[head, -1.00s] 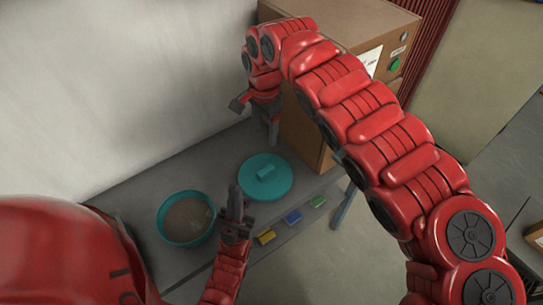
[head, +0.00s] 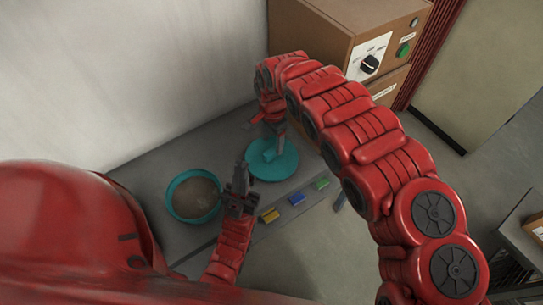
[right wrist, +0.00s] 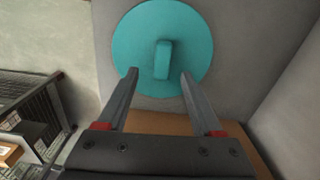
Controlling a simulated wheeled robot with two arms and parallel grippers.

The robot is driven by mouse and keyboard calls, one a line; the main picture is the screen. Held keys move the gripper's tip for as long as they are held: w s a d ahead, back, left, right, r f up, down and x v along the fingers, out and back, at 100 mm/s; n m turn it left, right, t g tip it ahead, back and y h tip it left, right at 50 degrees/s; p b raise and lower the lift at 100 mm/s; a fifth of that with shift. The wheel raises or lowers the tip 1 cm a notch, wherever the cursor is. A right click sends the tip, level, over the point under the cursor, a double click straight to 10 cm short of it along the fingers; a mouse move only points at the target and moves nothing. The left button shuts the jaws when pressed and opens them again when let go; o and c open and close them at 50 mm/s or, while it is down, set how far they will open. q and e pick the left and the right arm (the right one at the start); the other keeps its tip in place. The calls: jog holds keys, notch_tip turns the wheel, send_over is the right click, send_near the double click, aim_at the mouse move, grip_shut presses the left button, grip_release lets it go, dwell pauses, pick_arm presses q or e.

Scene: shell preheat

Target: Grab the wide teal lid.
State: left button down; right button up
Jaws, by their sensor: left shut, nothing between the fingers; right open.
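The wide teal lid (head: 287,163) lies on the grey bench, partly covered by my right gripper in the head view. In the right wrist view the lid (right wrist: 195,38) is a full round disc with a raised teal bar handle (right wrist: 162,60). My right gripper (right wrist: 157,76) is open, its fingertips over the lid's near part, one on each side of the handle's near end; it also shows in the head view (head: 266,128). My left gripper (head: 241,168) is shut and empty, between the lid and the teal bowl (head: 170,204), which holds a tan, grainy filling.
A brown box-like unit (head: 312,35) with a black knob and a green button stands behind and right of the lid. Yellow, blue and green blocks (head: 297,198) line the bench's front edge. A pale wall runs along the back.

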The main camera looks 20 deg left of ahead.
aim_at(271, 151)
jog(key=shift+a+f+p, duration=0.15)
jog(key=shift+f+p, duration=0.35)
jog(key=shift+f, duration=0.1)
jog(key=shift+a+f+p, duration=0.1)
jog(key=shift+f+p, duration=0.3)
jog(key=shift+f, duration=1.55)
jog(key=shift+w, duration=0.1)
grip_shut()
